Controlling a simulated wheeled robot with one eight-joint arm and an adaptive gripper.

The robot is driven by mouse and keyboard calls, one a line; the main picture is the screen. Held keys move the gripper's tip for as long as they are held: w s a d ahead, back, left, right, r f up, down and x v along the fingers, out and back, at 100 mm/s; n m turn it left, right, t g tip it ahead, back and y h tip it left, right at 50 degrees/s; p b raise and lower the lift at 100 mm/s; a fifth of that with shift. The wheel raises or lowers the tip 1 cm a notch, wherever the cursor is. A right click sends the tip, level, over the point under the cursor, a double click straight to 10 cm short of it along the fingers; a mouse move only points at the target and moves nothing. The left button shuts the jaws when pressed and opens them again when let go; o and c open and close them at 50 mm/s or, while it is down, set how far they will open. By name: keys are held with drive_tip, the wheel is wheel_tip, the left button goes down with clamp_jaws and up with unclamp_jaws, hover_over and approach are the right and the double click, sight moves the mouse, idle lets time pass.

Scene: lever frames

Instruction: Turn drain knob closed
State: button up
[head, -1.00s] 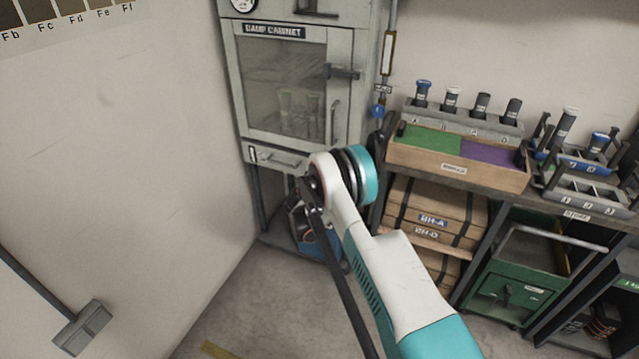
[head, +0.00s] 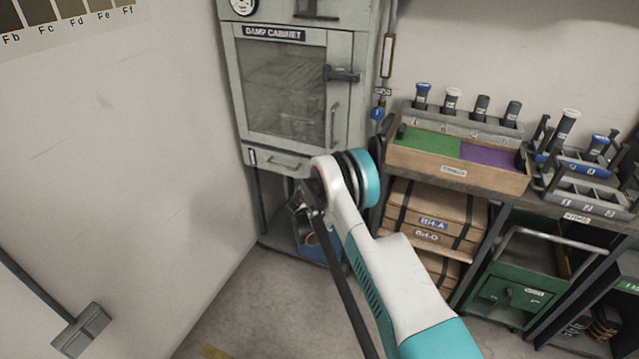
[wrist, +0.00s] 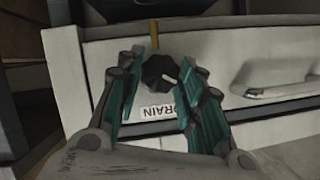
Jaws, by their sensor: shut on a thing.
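The drain knob (wrist: 160,72) is a dark, round, lobed knob on the pale cabinet front in the wrist view. A light mark shows on its face, pointing down and right. In the head view, the damp cabinet (head: 240,100) stands at the back; my own arm hides the knob and gripper there.
A drawer-like panel with a handle (wrist: 285,88) lies right of the knob. A green bin (head: 510,295) is farther right.

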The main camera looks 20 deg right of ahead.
drive_tip(key=shift+s+d+f+m+t+y, duration=0.1)
drive_tip(key=shift+m+t+y, duration=0.55)
drive_tip(key=shift+m, duration=0.8)
drive_tip(key=shift+s+d+f+m+t+y, duration=0.1)
drive_tip(key=shift+m+t+y, duration=0.25)
drive_tip(key=shift+m+t, duration=0.8)
drive_tip(key=shift+m+g, duration=0.3)
drive_tip(key=shift+m, duration=0.1)
drive_tip(key=o, duration=1.1)
drive_tip(key=shift+c, duration=0.2)
drive_tip(key=v, duration=0.7)
drive_tip(key=shift+s, duration=0.15)
